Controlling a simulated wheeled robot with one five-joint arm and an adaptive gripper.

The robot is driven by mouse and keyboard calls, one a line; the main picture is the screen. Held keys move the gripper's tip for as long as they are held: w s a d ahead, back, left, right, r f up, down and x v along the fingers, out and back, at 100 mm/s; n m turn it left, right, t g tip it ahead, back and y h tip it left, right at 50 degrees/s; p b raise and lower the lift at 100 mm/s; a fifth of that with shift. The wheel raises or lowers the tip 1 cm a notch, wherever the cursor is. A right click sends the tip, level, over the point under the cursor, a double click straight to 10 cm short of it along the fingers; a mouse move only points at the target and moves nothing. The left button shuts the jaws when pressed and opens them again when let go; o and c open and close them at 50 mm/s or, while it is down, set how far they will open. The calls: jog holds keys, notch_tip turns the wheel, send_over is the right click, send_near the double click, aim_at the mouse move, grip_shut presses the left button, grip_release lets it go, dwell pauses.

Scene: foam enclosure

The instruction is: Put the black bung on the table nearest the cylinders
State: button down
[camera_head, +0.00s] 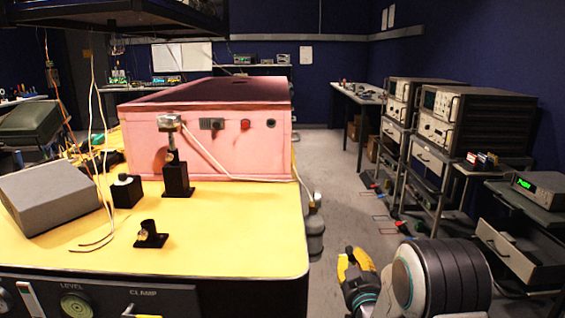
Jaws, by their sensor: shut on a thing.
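My gripper (350,258), with yellow fingers, is low at the bottom centre-right, beyond the right edge of the yellow-topped table. It is shut on a small dark thing that looks like the black bung, mostly hidden by the fingers. The yellow-topped table (225,235) fills the left and centre. Grey cylinders (315,232) stand on the floor close against its right side, between the table and the aisle. My gripper is in front of the cylinders and apart from the table.
A pink box (220,150), a grey sloped box (50,195), a black post mount (177,180) and a small black holder (150,236) stand on the table. Its front right top is bare. Instrument racks (440,125) line the right; the grey floor aisle (350,195) lies between.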

jog(key=s+f, duration=0.4)
jog(key=f, duration=1.3)
notch_tip(320, 180, up, 15)
jog(key=p, duration=1.5)
jog(key=shift+p, duration=0.3)
